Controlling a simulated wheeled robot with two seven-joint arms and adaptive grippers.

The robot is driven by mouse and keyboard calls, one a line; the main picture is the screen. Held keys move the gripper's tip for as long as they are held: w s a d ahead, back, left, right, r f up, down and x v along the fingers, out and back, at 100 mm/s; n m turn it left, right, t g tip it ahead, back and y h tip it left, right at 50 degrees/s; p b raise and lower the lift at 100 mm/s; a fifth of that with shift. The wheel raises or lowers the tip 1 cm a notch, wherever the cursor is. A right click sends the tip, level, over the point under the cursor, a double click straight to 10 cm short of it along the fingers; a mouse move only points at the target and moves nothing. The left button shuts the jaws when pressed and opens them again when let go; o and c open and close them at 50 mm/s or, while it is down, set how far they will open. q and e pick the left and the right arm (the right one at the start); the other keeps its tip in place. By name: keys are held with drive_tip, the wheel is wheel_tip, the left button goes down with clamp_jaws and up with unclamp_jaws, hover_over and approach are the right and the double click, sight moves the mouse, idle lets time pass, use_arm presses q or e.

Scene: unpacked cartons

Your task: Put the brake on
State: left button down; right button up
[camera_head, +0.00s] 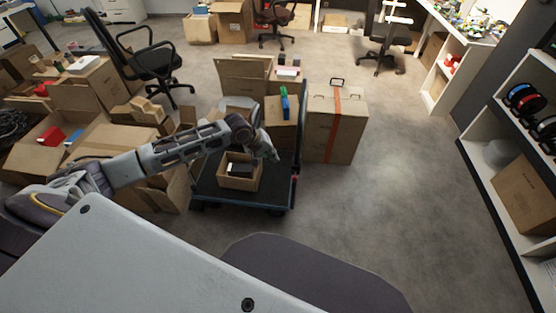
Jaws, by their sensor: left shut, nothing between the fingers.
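A dark platform cart (276,195) stands on the floor in front of me. Wheels show at its near edge, and a red spot (294,178) shows at its right edge. I cannot make out the brake. An open carton (240,183) with dark and white items inside stands on the cart. My left arm reaches in from the left, and my left gripper (270,154) hangs over the far right part of the cart. It is shut and empty, near the cart's upright handle (299,125). My right gripper is not in view.
A tall carton with an orange strap (346,135) stands right of the cart. Several open cartons (52,140) crowd the left. Black office chairs (152,62) stand behind. A shelf (500,185) lines the right; the floor between is clear.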

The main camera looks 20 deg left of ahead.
use_arm(q)
drive_tip(key=f, duration=0.1)
drive_tip(key=b, duration=0.2)
approach(295, 175)
drive_tip(key=shift+w+f, duration=1.8)
drive_tip(key=shift+f, duration=0.85)
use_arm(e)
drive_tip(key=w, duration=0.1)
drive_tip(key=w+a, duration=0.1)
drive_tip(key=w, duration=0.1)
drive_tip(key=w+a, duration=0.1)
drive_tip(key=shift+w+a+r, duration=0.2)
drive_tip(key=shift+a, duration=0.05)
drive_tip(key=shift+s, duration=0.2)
